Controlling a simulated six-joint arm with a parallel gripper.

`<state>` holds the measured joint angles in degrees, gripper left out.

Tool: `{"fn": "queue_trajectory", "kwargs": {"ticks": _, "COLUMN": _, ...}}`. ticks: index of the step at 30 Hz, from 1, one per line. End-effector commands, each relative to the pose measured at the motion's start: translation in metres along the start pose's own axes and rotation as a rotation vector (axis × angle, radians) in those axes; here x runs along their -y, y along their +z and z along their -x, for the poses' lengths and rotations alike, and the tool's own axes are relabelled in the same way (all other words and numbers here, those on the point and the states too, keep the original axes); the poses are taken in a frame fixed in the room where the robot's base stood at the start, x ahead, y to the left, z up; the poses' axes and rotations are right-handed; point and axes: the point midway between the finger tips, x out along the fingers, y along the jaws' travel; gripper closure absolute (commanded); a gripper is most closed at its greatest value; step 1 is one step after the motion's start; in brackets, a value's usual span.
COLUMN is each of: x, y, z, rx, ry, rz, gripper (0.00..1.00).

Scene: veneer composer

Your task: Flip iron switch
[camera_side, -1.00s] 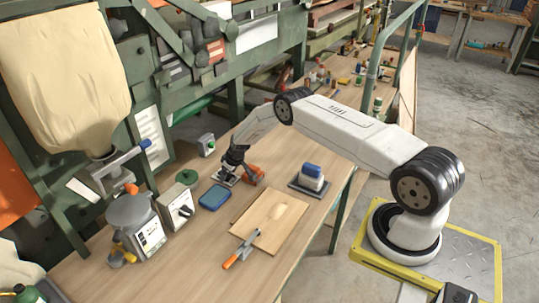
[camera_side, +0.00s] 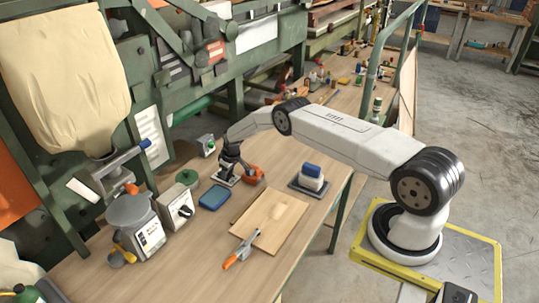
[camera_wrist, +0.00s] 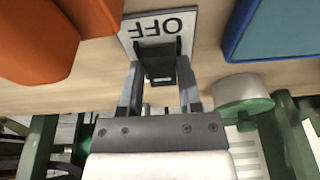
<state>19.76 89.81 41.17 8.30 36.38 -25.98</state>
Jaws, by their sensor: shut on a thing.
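The iron switch is a white plate marked OFF (camera_wrist: 150,25) with a black toggle (camera_wrist: 160,68). In the wrist view the lettering is upside down. My gripper (camera_wrist: 160,80) has one finger on each side of the toggle and is shut on it. In the side view my gripper (camera_side: 231,165) points down at the bench, over the pale switch plate (camera_side: 224,180). The toggle is hidden by the gripper there. An orange iron (camera_side: 253,176) sits just right of the gripper, and orange parts (camera_wrist: 35,45) show at the wrist view's upper left.
A blue tray (camera_side: 214,197) lies in front of the switch; a blue block edge (camera_wrist: 272,30) shows in the wrist view. A green-topped pot (camera_side: 187,178) and a white switch box (camera_side: 176,208) stand to the left. A wooden board (camera_side: 270,220) lies in front. A blue-handled block (camera_side: 310,177) is at right.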

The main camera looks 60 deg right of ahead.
Motion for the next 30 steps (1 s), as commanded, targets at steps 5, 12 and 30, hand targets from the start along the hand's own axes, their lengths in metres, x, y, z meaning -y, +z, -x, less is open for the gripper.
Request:
{"fn": "queue_trajectory", "kwargs": {"ticks": 5, "x": 0.0022, "y": -0.0028, "z": -0.0004, "rx": 0.039, "ry": 0.002, "rz": 0.004, "gripper": 1.00}}
{"fn": "queue_trajectory", "kwargs": {"ticks": 12, "x": 0.0019, "y": -0.0031, "z": 0.0010, "rx": 0.062, "ry": 0.005, "rz": 0.002, "gripper": 1.00}}
{"fn": "queue_trajectory", "kwargs": {"ticks": 30, "x": 0.0006, "y": -0.0020, "z": 0.0011, "rx": 0.064, "ry": 0.005, "rz": 0.000, "gripper": 0.21}}
